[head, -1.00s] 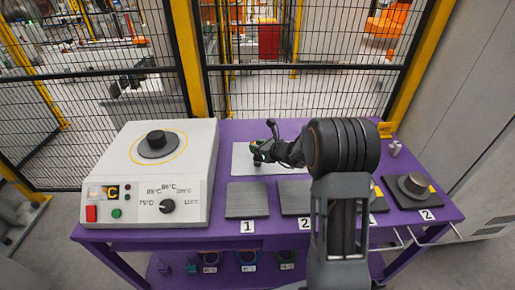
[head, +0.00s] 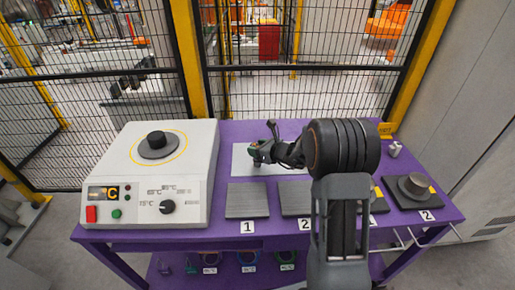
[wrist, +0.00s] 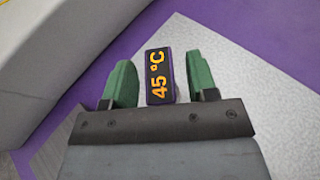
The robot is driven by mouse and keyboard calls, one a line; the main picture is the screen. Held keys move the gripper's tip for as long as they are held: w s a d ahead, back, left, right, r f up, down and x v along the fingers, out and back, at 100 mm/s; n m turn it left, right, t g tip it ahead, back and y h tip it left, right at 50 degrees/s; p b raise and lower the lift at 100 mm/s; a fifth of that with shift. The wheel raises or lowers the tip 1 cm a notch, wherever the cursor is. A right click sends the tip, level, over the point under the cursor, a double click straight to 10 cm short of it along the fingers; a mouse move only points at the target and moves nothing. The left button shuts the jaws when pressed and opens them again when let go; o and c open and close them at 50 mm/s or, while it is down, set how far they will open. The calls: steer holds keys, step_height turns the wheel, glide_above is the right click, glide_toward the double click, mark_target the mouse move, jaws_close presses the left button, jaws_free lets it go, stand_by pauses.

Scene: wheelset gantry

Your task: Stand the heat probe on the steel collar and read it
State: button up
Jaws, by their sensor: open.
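The heat probe (wrist: 159,77) shows in the wrist view as a small dark block with an orange display reading 45 °C. It lies between the two green fingers of my gripper (wrist: 158,61), which are open with a gap on each side of it. In the head view my gripper (head: 256,153) is over the pale plate on the table, and the probe is too small and covered to make out. A dark flanged collar (head: 157,145) sits on top of the white heater, left of my gripper. A grey collar (head: 415,184) sits on the right-hand plate marked 2. I cannot tell which is the steel collar.
The white heater (head: 143,185) with a dial and buttons fills the table's left side. The pale plate (head: 242,160) lies on the purple table (head: 229,128). Dark plates 1 (head: 247,200) and 2 (head: 295,198) lie at the front. A mesh fence stands behind.

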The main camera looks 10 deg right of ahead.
steer(key=v, duration=1)
steer(key=s+a+r+n+g, duration=0.2)
steer(key=s+a+n+g, duration=0.6)
steer(key=s+n, duration=0.6)
steer(key=s+d+n+h, duration=0.2)
steer(key=s+n+h, duration=0.5)
steer(key=n, duration=0.8)
steer(key=shift+s+d+r+h, duration=0.25)
steer(key=shift+s+r+h, duration=0.2)
steer(key=shift+s, duration=0.4)
step_height(320, 180, up, 7)
steer(key=p, duration=0.6)
